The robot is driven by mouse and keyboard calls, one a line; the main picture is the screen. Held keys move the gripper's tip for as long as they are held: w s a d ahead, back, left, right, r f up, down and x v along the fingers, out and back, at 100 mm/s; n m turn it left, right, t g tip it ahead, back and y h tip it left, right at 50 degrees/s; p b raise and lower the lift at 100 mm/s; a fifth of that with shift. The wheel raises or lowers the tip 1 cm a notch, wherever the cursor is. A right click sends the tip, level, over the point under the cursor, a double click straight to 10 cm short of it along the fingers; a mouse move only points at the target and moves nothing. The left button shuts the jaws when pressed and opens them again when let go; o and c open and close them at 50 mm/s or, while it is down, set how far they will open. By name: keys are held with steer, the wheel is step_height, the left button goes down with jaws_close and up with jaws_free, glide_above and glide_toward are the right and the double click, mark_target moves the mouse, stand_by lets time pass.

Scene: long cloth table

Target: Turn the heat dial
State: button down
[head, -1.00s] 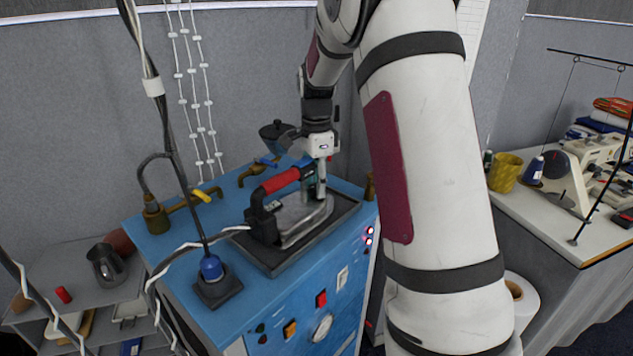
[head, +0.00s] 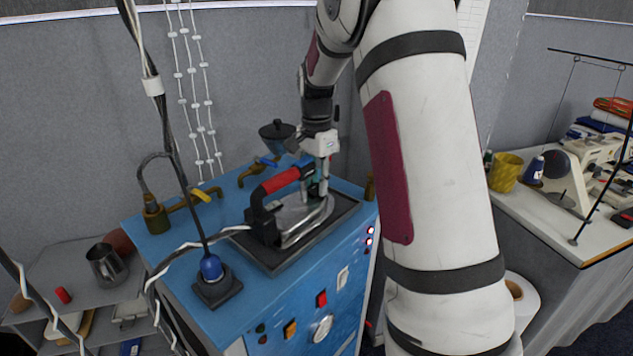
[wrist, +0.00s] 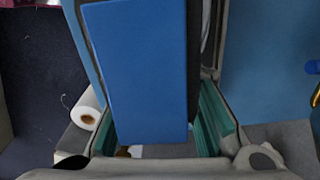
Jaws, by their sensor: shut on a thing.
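The iron (head: 298,215), with a red handle grip (head: 280,181) and a black rear body, lies on a dark rest on the blue workstation. My gripper (head: 316,188) points down at the front end of its handle in the head view. In the wrist view my gripper (wrist: 158,122) has its teal-padded fingers on both sides of a flat blue piece (wrist: 138,70), which I take to be the heat dial. It is shut on this piece. In the head view the fingers hide the dial, and no markings show.
A blue-knobbed post (head: 211,270), brass fittings (head: 155,216) and a dark funnel (head: 277,131) stand on the workstation. Its front panel has switches (head: 321,299) and a gauge. A paper roll (wrist: 88,112) shows at the left in the wrist view.

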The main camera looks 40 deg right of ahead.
mark_target(316, 185)
steer(key=shift+n, duration=0.9)
steer(key=c, duration=1.2)
jaws_free()
step_height(316, 185, up, 12)
steer(key=shift+w, duration=0.1)
